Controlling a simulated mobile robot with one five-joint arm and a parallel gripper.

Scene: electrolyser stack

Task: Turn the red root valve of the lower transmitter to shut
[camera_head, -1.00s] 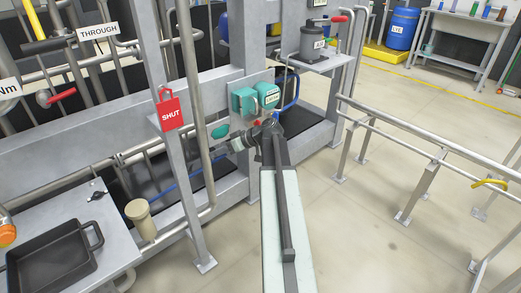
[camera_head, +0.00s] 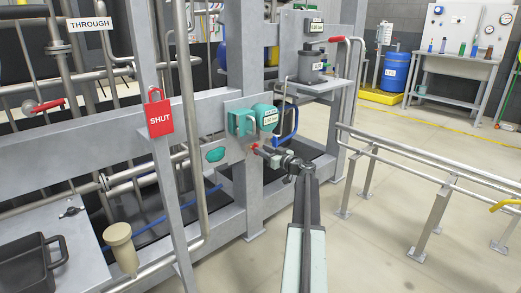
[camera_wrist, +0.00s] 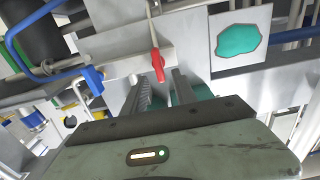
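The lower transmitter is teal (camera_head: 242,121) with a white display and sits on a grey plate on the frame. Its red root valve lever (camera_head: 254,148) shows small below it, at the tip of my gripper (camera_head: 260,151). In the wrist view the red lever (camera_wrist: 157,60) points toward the gap between my two dark fingers (camera_wrist: 162,82). The fingers stand apart with a clear gap, so my gripper is open. The lever's end lies near the fingertips; I cannot tell whether it is between them or touching. The fingers hide part of the teal body behind.
A blue hose (camera_head: 291,136) hangs right of the transmitter, close to my gripper. A teal oval (camera_head: 215,155) is to the left. A pipe rail (camera_head: 420,165) stands right; the floor between is clear.

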